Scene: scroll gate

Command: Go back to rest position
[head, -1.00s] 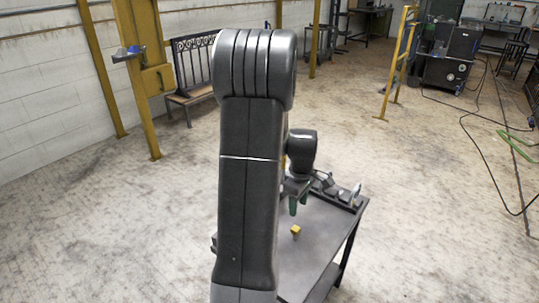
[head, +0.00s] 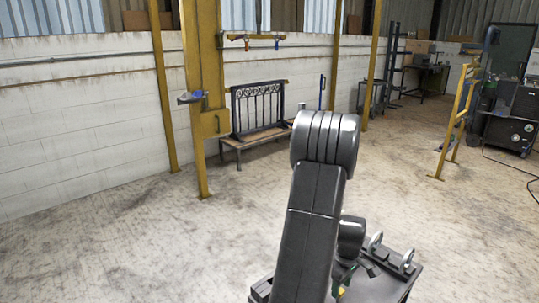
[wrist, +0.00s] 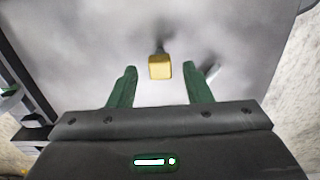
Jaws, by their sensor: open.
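My gripper (wrist: 160,72) is open, with its two green fingers spread apart in the wrist view. A small yellow block-topped piece (wrist: 160,66) shows between and beyond the fingertips, apart from both, over a grey table top (wrist: 80,45). In the head view my arm crosses the lower middle and hides part of the dark table (head: 390,290). Only a bit of green finger shows there, at the table's left part. The black scroll gate (head: 258,108) stands upright on a wooden bench (head: 250,138) by the wall, far from my gripper.
Metal clamp-like parts (head: 407,260) sit on the table's far edge. A yellow stand (head: 458,120) and dark machines are at right. The floor left is clear.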

